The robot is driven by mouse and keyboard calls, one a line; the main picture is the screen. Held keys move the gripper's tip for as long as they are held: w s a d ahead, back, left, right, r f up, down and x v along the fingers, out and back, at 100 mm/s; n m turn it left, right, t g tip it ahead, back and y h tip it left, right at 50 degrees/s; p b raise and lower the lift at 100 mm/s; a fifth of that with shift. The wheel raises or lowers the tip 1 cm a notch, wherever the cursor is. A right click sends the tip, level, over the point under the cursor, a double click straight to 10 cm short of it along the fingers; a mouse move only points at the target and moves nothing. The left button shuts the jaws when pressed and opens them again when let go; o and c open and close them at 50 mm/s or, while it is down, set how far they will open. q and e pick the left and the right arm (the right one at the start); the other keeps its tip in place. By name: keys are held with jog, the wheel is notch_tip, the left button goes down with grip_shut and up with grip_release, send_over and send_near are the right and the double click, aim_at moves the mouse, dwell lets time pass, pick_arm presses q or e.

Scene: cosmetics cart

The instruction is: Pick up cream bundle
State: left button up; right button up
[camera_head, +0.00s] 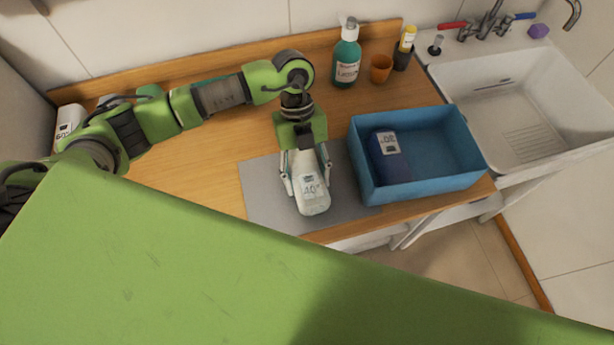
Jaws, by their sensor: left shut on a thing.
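A white bottle with a label, which may be the cream (312,196), is between the fingers of my left gripper (307,181). The gripper points down toward the front edge of the counter and is shut on the bottle. The bottle is over the grey mat (262,190); I cannot tell whether it touches the mat. A blue bin (440,187) stands just right of the gripper, with a dark blue box-like item (390,165) inside at its left. I see no group of items that is clearly a bundle. My right gripper is not in view.
A teal pump bottle (346,62), an orange cup (381,69) and a dark holder with a yellow-topped tube (403,56) stand at the back. A white sink (522,100) is at the right. A white container (69,121) stands far left.

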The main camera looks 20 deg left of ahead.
aim_at(307, 174)
pick_arm(q)
jog(key=shift+r, duration=0.15)
jog(key=shift+r, duration=0.25)
notch_tip(307, 174, up, 2)
jog(key=shift+w+r+b, duration=0.1)
jog(key=shift+r+b, duration=0.05)
jog(key=shift+b, duration=0.25)
jog(key=d+r+b, duration=0.5)
jog(key=d+r, duration=0.5)
jog(key=d, duration=0.4)
jog(key=shift+s+b, duration=0.3)
jog(key=shift+s, duration=0.15)
